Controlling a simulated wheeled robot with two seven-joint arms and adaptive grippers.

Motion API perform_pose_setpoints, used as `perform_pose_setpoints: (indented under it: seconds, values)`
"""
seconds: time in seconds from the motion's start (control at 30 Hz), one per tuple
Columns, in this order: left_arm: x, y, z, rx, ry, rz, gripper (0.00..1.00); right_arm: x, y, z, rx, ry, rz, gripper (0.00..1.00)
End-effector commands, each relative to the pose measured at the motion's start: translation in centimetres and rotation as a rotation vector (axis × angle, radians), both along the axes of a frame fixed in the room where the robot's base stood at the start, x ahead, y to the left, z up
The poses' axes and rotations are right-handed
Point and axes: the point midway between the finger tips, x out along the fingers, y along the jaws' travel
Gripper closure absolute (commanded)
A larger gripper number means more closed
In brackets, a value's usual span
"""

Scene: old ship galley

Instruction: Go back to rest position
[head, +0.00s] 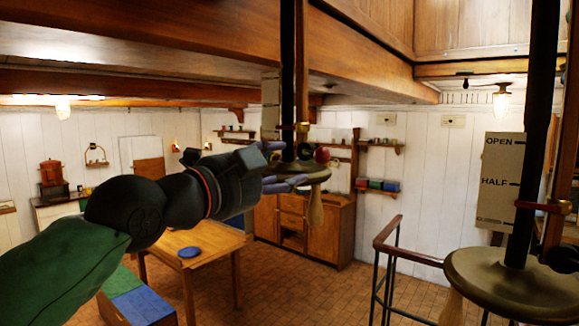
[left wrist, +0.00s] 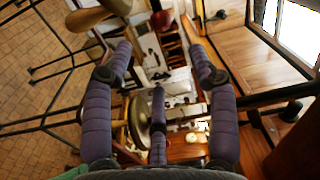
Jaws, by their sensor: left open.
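My left arm reaches in from the left of the head view, with a green sleeve and a black wrist. My left gripper (head: 285,172) has purple fingers and is raised at mid-height, in front of or beside a brass disc (head: 310,176) on a black pole. In the left wrist view the purple fingers (left wrist: 160,52) are spread apart with nothing held between them. A red knob (head: 322,155) shows just right of the fingertips in the head view. Whether the fingers touch the disc cannot be told. My right gripper is in neither view.
A second brass disc (head: 518,280) on a black pole stands at the right, by a board marked OPEN and HALF (head: 500,178). A wooden table (head: 215,240) with a blue plate (head: 190,252) is below my arm. A metal railing (head: 385,236) stands right of centre.

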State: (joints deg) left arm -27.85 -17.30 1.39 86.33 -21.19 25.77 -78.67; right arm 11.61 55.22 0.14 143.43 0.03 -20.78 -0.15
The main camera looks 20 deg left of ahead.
Motion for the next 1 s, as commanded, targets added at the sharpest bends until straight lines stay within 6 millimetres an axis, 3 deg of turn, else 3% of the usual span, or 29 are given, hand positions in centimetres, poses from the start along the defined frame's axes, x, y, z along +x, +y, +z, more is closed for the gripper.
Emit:
perform_pose_setpoints:
  seconds: [0.5,0.63,0.77,1.0]
  values:
    - [-0.2,0.1,0.0,0.0,0.001,0.0,0.42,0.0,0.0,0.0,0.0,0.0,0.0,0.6]
    - [0.8,-0.6,-1.6,-0.007,0.026,-0.003,0.42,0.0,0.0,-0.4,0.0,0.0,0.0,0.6]
    - [3.9,-2.4,-6.5,-0.039,0.109,-0.011,0.42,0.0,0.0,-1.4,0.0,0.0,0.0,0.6]
    - [10.7,-5.9,-20.2,-0.151,0.331,-0.006,0.42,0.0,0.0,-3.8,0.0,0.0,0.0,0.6]
